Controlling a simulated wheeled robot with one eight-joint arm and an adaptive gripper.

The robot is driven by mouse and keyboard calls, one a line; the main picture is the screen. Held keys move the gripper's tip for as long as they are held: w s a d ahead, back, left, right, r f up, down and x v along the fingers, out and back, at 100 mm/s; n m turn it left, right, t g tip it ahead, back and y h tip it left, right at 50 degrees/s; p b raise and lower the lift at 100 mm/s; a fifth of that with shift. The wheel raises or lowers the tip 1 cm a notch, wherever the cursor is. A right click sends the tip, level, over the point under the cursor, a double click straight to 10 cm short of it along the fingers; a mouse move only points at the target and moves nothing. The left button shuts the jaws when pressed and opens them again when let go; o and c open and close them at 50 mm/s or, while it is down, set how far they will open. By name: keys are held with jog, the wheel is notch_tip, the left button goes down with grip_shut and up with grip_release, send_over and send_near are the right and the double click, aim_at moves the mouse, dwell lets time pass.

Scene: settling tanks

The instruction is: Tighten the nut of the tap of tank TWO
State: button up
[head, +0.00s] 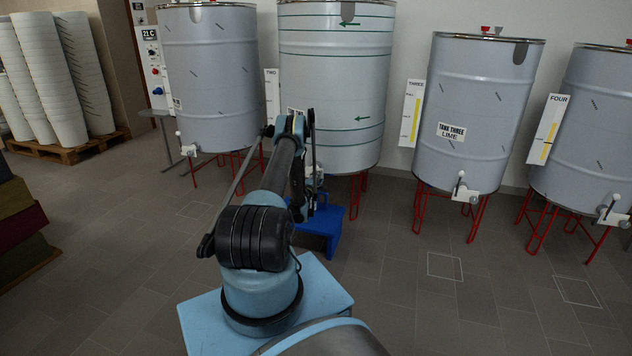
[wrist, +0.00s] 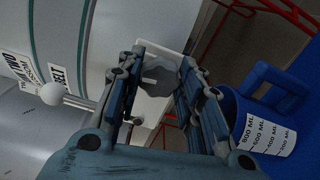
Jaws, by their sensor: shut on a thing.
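Tank TWO (head: 345,85) is the pale drum with green bands and arrows in the head view, on red legs. Its tap is mostly hidden behind my arm there. In the wrist view the grey faceted nut (wrist: 160,78) of the tap sits between the fingers of my gripper (wrist: 163,60), near their tips. The gripper is shut on it. A white lever ball (wrist: 52,94) on a rod stands to the left of the fingers. Part of a white plate shows behind the nut. The tank's label (wrist: 22,75) is partly in view.
A blue jug (wrist: 262,112) with a millilitre scale is close to the right of my fingers. A blue stand (head: 322,228) is below tank TWO. Tank THREE (head: 480,90) and tank FOUR (head: 597,120) stand to the right, another tank (head: 210,80) to the left. The right floor is clear.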

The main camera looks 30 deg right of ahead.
jog(key=shift+s+d+m, duration=0.2)
jog(key=shift+m, duration=0.6)
jog(key=o, duration=1.1)
jog(key=shift+c, duration=0.2)
jog(key=shift+w+a, duration=0.1)
